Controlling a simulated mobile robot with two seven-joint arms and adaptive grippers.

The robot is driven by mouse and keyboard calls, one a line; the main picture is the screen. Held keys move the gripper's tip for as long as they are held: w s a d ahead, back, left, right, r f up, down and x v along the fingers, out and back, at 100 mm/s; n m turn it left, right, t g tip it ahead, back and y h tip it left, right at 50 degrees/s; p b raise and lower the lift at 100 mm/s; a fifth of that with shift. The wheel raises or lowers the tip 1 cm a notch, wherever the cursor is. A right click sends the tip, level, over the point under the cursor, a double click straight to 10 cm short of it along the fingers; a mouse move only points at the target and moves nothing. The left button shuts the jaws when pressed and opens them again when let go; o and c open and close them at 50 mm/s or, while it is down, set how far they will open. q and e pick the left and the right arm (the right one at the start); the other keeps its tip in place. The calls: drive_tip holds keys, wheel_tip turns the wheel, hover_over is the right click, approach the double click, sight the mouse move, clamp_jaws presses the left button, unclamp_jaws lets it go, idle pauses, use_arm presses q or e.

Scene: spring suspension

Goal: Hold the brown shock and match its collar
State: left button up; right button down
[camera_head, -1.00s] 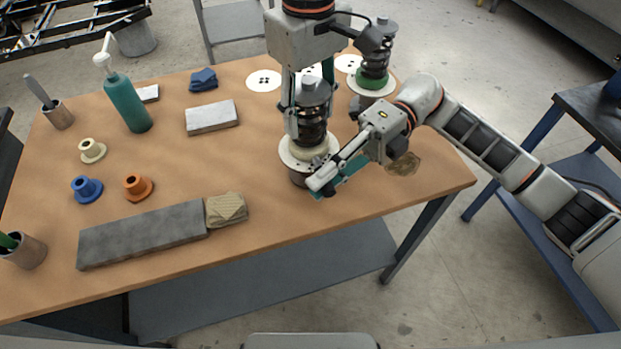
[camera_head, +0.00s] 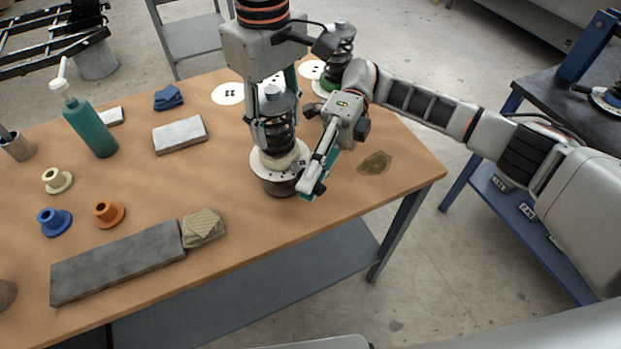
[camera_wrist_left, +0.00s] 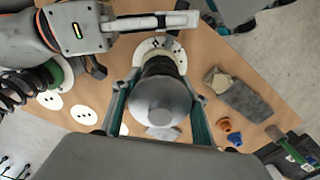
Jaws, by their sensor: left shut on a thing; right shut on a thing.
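The shock (camera_head: 281,134) stands upright on the table, with a dark coil spring, a grey top, a cream collar (camera_head: 281,160), a pale plate and a brownish base (camera_head: 278,188). My left gripper (camera_head: 270,128) is shut around its upper part from above; the left wrist view shows the grey top (camera_wrist_left: 160,100) between the fingers. My right gripper (camera_head: 308,188) is shut low at the shock's right side, against the plate and base; its exact contact is hidden. Loose collars lie at the left: cream (camera_head: 57,180), blue (camera_head: 54,222) and orange (camera_head: 108,213).
Another shock with a green collar (camera_head: 328,84) stands behind. White discs (camera_head: 228,93) lie behind. The front right tabletop is mostly clear.

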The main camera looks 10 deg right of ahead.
drive_tip(key=c, duration=2)
unclamp_jaws()
drive_tip(key=shift+f, duration=0.1)
drive_tip(key=shift+o, duration=0.2)
wheel_tip(320, 180, up, 10)
drive_tip(key=shift+r, duration=0.2)
